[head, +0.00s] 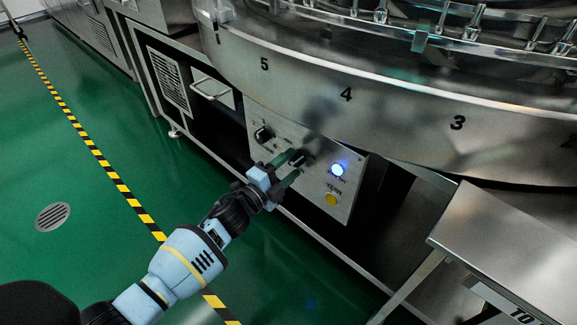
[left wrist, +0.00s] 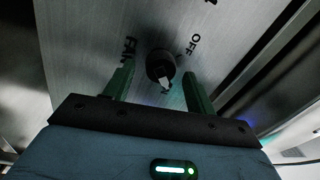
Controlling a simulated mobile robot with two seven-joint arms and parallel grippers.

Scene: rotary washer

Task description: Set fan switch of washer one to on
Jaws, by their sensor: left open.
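The fan switch (head: 299,157) is a dark rotary knob on the washer's slanted metal control panel (head: 268,113). In the left wrist view the fan switch (left wrist: 160,66) has a light pointer mark at its lower side, with the words FAN and OFF printed near it. My left gripper (head: 296,164) is at the panel, open, with its green fingers on either side of the knob. In the left wrist view the gripper (left wrist: 158,82) has visible gaps between fingers and knob. My right gripper is not in view.
Another dark knob (head: 263,134), a lit blue-white button (head: 337,169) and a yellow button (head: 331,199) share the panel. The round washer rim (head: 400,112) overhangs it. A metal table (head: 510,240) stands at right. Green floor (head: 110,235) is open at left.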

